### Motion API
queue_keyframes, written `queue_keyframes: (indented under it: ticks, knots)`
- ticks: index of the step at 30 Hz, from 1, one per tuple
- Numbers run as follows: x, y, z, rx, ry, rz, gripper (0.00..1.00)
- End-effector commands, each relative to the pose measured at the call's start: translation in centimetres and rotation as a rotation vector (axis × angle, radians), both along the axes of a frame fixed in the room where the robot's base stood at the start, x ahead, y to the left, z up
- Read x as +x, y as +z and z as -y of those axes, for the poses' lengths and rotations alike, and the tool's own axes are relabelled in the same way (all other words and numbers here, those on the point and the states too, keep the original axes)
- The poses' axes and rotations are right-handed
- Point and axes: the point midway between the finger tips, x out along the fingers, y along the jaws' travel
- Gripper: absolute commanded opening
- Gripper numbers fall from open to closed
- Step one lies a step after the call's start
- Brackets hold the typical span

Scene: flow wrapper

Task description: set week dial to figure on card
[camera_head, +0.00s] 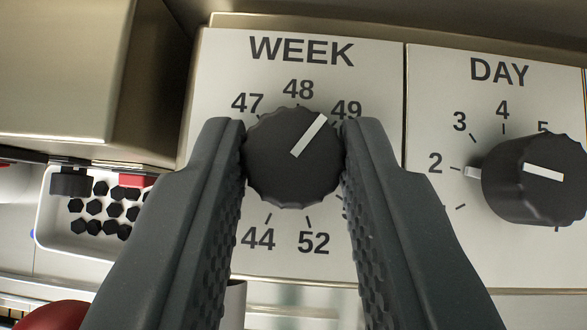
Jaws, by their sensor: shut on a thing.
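The black week dial (292,160) sits on a white plate (225,75) marked WEEK. Its white pointer line slants up and right, toward the figure 49. The figures 47, 48, 49, 52 and 44 show around it; others are hidden behind my fingers. My gripper (293,150) is shut on the week dial, one finger on its left side and one on its right. The card is not seen in this view.
A black day dial (535,178) on a DAY plate (440,80) stands close to the right of my right finger. A white tray (48,230) of black hexagonal pieces lies at the left, below a metal housing (70,70). A red rounded thing (50,316) shows at bottom left.

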Motion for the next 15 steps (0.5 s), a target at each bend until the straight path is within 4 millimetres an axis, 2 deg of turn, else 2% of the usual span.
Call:
queue_keyframes:
  ticks: [15]
  knots:
    - [0.07, 0.20, -0.14, 0.001, -0.111, 0.003, 0.02]
